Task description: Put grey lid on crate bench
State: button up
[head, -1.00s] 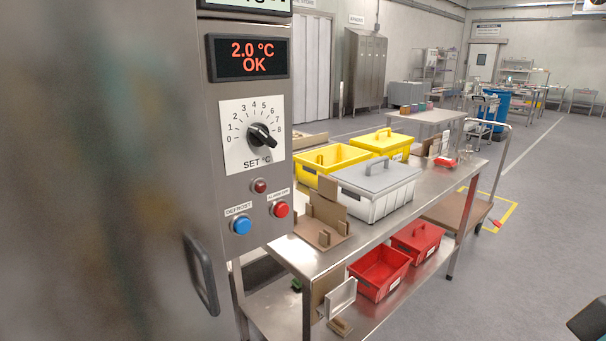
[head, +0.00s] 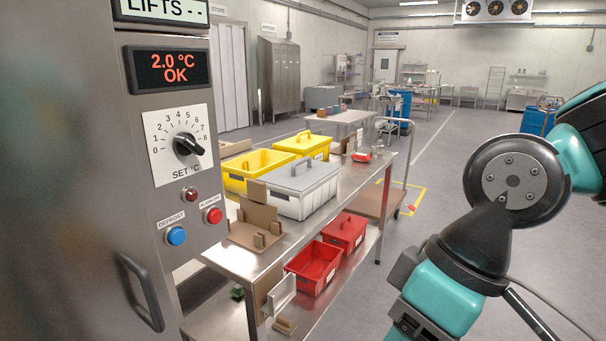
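The grey lid (head: 300,174) with an arched handle sits on a white crate on the steel bench (head: 277,254), in the middle of the head view. The white crate (head: 305,203) stands on the bench top, right of a brown cardboard stand (head: 258,226). My arm shows at the right of the picture, in teal and black. Its gripper is outside the frame, so its opening and anything in it are hidden.
A yellow open crate (head: 236,182) and a yellow lidded crate (head: 316,141) stand behind the white one. Red crates (head: 318,262) are on the lower shelf. A steel cabinet (head: 165,270) with dial and buttons blocks the left. A trolley (head: 378,198) stands beyond the bench. Floor at right is clear.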

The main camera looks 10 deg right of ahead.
aim_at(343, 172)
jog(key=z, duration=0.65)
jog(key=i, duration=0.95)
jog(key=z, duration=0.55)
jog(key=i, duration=0.75)
jog(key=u, duration=0.85)
jog(key=i, duration=0.9)
jog(key=u, duration=0.8)
